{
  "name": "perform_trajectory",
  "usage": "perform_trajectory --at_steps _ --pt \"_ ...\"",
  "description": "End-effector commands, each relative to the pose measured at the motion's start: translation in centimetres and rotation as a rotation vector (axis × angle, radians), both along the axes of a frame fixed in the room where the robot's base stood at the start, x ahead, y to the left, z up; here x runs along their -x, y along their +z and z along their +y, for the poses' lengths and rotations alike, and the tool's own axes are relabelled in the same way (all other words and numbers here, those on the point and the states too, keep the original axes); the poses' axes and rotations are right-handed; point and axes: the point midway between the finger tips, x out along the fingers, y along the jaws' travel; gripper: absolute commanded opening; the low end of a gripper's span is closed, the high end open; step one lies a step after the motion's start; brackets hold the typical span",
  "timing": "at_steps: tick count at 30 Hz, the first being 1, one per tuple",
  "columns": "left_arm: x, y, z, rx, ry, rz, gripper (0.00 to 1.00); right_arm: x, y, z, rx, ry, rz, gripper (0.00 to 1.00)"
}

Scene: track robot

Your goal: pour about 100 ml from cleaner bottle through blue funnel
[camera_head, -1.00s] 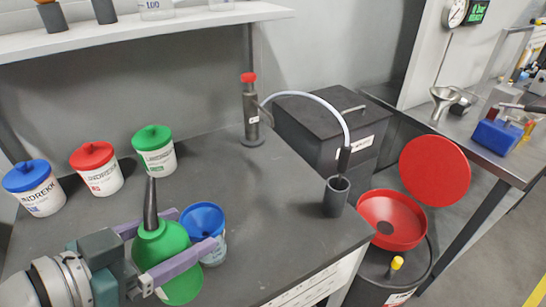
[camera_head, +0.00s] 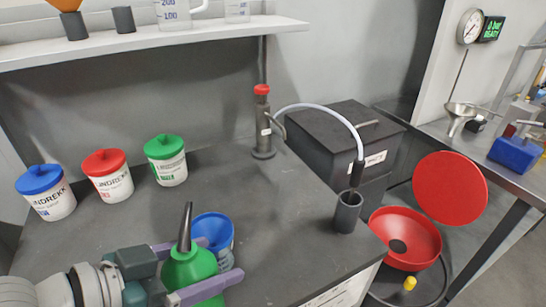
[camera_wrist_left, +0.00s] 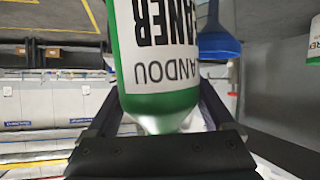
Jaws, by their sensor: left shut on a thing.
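The green cleaner bottle (camera_head: 188,268) with a dark thin spout is held in my left gripper (camera_head: 222,257), whose purple fingers close on its two sides. Its spout points up and leans slightly right. In the left wrist view the bottle (camera_wrist_left: 160,60) shows a white label with upside-down lettering. The blue funnel (camera_head: 213,228) is just behind and to the right of the bottle, partly hidden by it. It also shows in the left wrist view (camera_wrist_left: 217,42). What stands under the funnel is mostly hidden. My right gripper is not in view.
Jars with blue (camera_head: 40,178), red (camera_head: 107,161) and green (camera_head: 164,146) lids stand at the left. A red-topped pump (camera_head: 263,130) with a hose and a dark cup (camera_head: 347,212) stand to the right. A red drum funnel (camera_head: 405,236) is beyond the bench edge. The bench middle is clear.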

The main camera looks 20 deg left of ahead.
Motion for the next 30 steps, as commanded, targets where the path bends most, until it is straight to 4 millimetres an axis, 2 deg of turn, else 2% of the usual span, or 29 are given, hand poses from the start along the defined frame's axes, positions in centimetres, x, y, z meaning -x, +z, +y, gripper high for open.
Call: perform_trajectory --at_steps 6,13,17,18,23,30 --pt "-0.6 1.3 0.3 0.055 -0.002 0.122 0.00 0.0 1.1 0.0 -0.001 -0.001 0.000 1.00" --pt "-1.2 2.2 0.5 0.117 -0.002 0.258 0.00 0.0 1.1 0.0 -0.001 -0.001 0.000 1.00" --pt "-1.6 2.6 0.7 0.154 0.000 0.334 0.00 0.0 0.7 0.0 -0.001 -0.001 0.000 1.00" --pt "-1.7 1.9 0.8 0.165 0.001 0.358 0.00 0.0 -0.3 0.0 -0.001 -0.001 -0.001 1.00" --pt "-2.3 1.5 1.1 0.208 0.001 0.452 0.00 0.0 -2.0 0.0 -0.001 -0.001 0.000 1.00" --pt "-2.2 2.6 1.0 0.266 0.002 0.575 0.00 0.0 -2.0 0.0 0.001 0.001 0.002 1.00"
